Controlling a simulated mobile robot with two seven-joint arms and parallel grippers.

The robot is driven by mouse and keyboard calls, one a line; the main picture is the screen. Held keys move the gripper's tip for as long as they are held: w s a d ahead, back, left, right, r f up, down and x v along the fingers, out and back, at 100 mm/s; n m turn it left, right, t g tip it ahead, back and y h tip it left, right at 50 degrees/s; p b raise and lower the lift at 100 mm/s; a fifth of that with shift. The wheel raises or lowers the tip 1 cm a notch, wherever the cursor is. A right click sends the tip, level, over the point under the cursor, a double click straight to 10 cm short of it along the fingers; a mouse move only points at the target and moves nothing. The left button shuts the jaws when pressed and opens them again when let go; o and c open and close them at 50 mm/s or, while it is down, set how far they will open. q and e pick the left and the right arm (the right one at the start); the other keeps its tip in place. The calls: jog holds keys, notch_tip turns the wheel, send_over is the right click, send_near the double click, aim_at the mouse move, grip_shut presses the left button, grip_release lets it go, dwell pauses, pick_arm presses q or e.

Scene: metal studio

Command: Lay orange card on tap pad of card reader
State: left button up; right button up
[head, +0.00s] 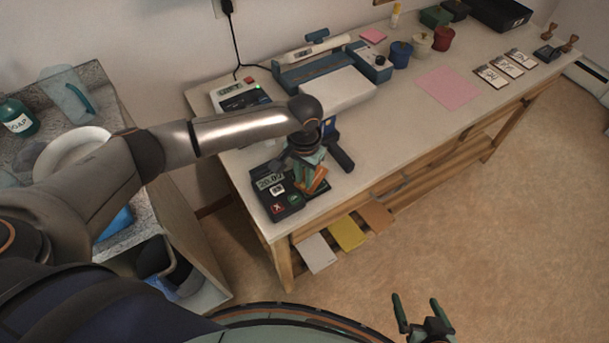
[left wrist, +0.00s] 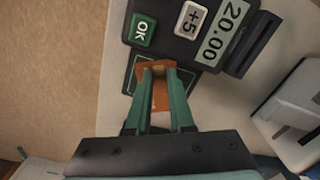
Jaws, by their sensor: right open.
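The black card reader (head: 268,196) sits at the near left corner of the table, with a 20.00 display. It also shows in the left wrist view (left wrist: 181,42), with a green OK key and a green-outlined tap pad (left wrist: 130,78). My left gripper (head: 313,181) is low over the pad end of the reader. Its fingers (left wrist: 158,72) are close together on the orange card (left wrist: 160,97), which is over the pad; I cannot tell whether it touches. The gripper partly hides the card and pad. My right gripper (head: 416,300) is open and empty, away from the table.
A receipt machine (head: 240,94) and a blue-and-white device (head: 335,88) stand behind the reader. Pots (head: 401,54), a pink sheet (head: 447,87) and tags (head: 506,65) lie further right. Coloured cards (head: 347,233) lie on the lower shelf. The table's front edge is close to the reader.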

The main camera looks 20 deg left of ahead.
pick_arm(q)
jog(key=shift+s+d+f, duration=0.1)
jog(key=shift+s, duration=0.05)
notch_tip(320, 180, up, 13)
jog(key=shift+p, duration=0.35)
jog(key=shift+f, duration=0.15)
dwell(0.5)
